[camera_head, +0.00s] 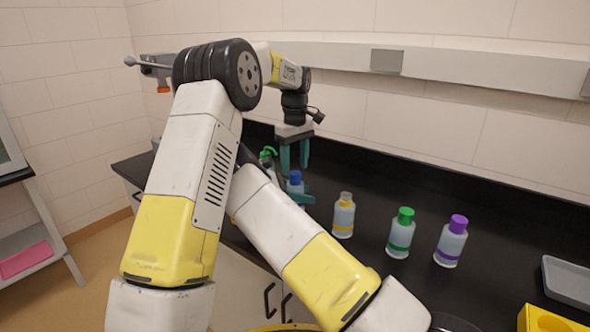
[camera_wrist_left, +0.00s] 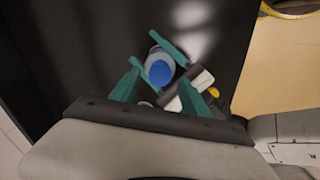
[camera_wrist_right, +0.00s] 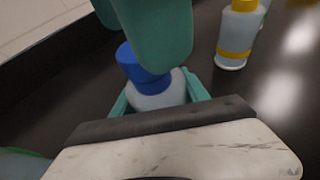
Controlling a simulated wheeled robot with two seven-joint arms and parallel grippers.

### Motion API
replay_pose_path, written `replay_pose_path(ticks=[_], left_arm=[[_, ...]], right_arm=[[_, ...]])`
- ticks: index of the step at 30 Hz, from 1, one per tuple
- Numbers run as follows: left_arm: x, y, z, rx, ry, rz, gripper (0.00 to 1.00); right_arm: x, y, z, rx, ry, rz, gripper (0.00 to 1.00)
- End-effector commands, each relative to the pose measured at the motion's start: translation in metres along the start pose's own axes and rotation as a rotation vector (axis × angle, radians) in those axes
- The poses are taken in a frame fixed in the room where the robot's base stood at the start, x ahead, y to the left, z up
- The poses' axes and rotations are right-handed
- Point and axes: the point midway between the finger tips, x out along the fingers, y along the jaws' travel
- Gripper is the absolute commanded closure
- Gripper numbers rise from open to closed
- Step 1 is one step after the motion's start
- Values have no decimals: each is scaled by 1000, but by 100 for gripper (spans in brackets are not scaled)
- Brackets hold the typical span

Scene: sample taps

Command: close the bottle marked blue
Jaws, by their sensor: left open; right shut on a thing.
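The bottle marked blue (camera_head: 295,183) stands on the dark bench, with a blue cap (camera_wrist_right: 140,62) on its top; I cannot tell how tight the cap is. My right gripper (camera_wrist_right: 157,97) is shut on the bottle's body, a finger on each side. My left gripper (camera_head: 294,158) is open and points down above the bottle. In the left wrist view the cap (camera_wrist_left: 160,73) lies between and beyond the left fingers (camera_wrist_left: 158,88), apparently untouched. In the right wrist view a left finger (camera_wrist_right: 155,30) hides part of the cap.
Bottles banded yellow (camera_head: 343,217), green (camera_head: 400,236) and purple (camera_head: 451,244) stand to the right. A grey tray (camera_head: 567,280) and a yellow box (camera_head: 545,320) are at far right. The back wall carries a ledge (camera_head: 450,65).

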Motion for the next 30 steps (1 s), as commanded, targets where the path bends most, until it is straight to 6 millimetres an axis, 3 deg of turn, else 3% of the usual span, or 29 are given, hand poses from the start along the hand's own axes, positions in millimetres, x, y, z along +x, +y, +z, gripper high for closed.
replay_pose_path(ticks=[6,17,30], left_arm=[[-22,1,0,1,0,1,46],[-24,0,0,-16,0,0,47],[-55,1,0,-575,2,-1,47]], right_arm=[[0,0,0,0,0,0,100],[0,0,0,0,0,0,100],[0,0,0,0,0,0,100]])
